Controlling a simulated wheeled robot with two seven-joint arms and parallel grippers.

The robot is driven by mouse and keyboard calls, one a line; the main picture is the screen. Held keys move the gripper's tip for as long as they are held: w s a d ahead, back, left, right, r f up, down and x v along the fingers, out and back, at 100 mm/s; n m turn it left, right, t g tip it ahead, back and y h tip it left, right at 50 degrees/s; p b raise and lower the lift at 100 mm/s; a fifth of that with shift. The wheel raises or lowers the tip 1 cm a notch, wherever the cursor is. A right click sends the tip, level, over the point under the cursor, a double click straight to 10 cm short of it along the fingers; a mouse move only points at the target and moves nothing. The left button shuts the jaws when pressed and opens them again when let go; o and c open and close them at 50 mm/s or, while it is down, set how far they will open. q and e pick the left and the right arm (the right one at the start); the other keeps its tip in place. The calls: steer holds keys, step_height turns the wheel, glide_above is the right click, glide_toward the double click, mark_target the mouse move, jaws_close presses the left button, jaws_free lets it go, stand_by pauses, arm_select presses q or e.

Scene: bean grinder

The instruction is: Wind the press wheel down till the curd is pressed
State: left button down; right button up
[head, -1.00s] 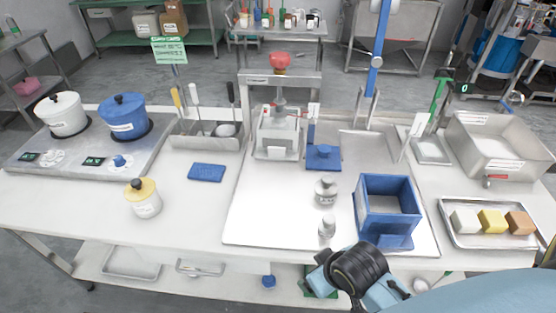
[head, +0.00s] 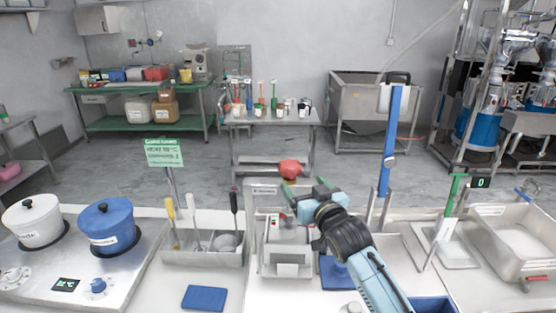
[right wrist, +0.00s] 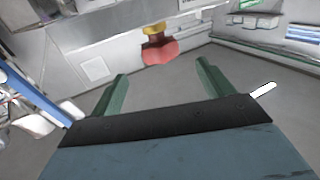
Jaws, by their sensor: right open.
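The press stands at the back middle of the worktop, with a metal box-shaped mould (head: 287,262) under a frame. Its red wheel or knob (head: 290,168) sits on top. It also shows in the right wrist view (right wrist: 160,48), on a yellow collar, beyond my fingertips. My right gripper (head: 287,196) has green fingers and is just below and beside the red knob in the head view. In the right wrist view its fingers (right wrist: 160,80) are apart with nothing between them. My right arm hides part of the press and its screw. The curd cannot be seen. My left gripper is out of view.
A tool bin (head: 203,250) with upright utensils and a blue pot (head: 108,228) stand to the left. A blue upright post (head: 391,140) rises right of the press. A steel basin (head: 520,240) is at far right. A blue pad (head: 204,298) lies in front.

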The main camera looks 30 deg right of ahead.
mark_target(287, 164)
steer(key=shift+w+d+r, duration=0.2)
steer(key=shift+w+r, duration=0.05)
steer(key=shift+w, duration=0.5)
steer(key=w, duration=0.3)
steer(key=shift+w+d+f, duration=0.1)
steer(key=shift+w+d, duration=0.05)
steer(key=shift+d, duration=0.1)
steer(key=w, duration=0.4)
steer(key=w+d, duration=0.1)
steer(key=w, duration=0.1)
steer(key=shift+f, duration=0.1)
steer(key=shift+w, duration=0.25)
steer(key=shift+w+d, duration=0.1)
steer(key=shift+w, duration=0.15)
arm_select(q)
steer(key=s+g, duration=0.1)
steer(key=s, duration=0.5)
arm_select(e)
steer(key=c, duration=1)
